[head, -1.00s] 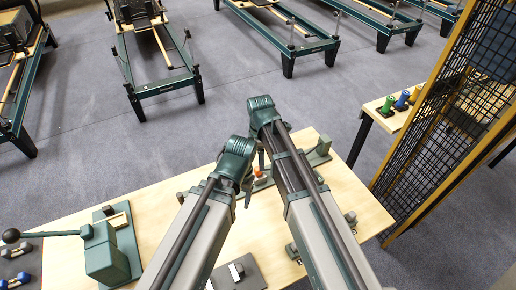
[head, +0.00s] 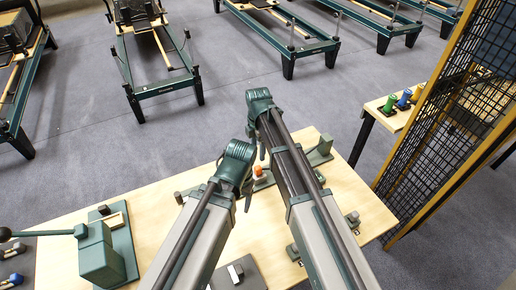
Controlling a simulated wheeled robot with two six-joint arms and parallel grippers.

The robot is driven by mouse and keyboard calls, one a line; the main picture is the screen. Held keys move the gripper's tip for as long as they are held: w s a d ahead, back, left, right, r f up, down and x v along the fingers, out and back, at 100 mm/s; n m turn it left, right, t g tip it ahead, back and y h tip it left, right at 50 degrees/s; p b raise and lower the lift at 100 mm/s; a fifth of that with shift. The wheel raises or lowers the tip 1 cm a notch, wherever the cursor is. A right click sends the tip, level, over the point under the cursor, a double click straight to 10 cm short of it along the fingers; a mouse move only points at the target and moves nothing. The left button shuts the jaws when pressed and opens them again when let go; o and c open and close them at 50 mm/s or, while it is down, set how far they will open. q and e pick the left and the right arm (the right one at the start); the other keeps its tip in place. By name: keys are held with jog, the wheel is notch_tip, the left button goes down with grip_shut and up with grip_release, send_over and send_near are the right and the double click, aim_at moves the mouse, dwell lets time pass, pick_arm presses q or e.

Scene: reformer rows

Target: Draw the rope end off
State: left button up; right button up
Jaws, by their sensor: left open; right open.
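A pale wooden bench (head: 150,190) lies below my arms. A small orange piece (head: 258,170) shows on it between the two wrists, beside a green fixture (head: 318,152). I cannot tell whether the orange piece belongs to the rope, and I cannot make out a rope end. My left gripper (head: 246,196) is the lower one, with dark open fingers pointing down above the bench, next to the orange piece. My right gripper (head: 258,146) is open, hanging farther out, partly hidden by its own arm. Neither visibly holds anything. The arms hide much of the bench middle.
A green lever press (head: 100,255) stands at the bench's left. A grey block (head: 237,272) sits at the front. A mesh partition (head: 430,150) rises at the right. Colored spools (head: 403,98) stand on a side table. Green reformer frames (head: 165,88) stand beyond open grey floor.

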aim_at(258, 167)
pick_arm(q)
notch_tip(258, 167, down, 11)
jog(key=b, duration=1)
jog(key=shift+f, duration=0.2)
pick_arm(e)
notch_tip(258, 167, down, 11)
jog(key=shift+f, duration=0.15)
pick_arm(q)
jog(key=shift+r, duration=0.1)
pick_arm(e)
grip_shut()
